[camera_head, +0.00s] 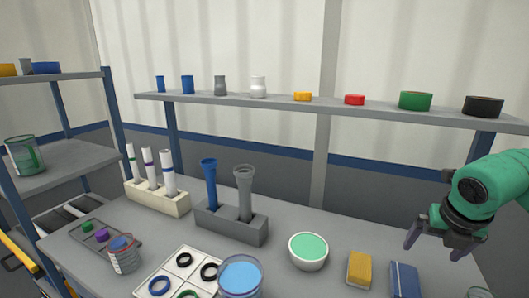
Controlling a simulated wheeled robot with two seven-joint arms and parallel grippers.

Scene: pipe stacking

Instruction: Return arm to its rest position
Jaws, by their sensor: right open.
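My right gripper (444,246) is at the right of the head view, above the table. Its fingers are apart with nothing between them. My green right arm (495,187) comes in from the right edge. A grey holder (231,226) stands mid-table with a blue pipe (211,186) and a grey pipe (244,192) upright in it, side by side. My left gripper is not in view.
A beige rack (157,197) holds several white tubes. A green-filled bowl (308,250), a yellow block (360,269) and a blue block (405,281) lie near the gripper. A shelf (330,107) with small items spans the back.

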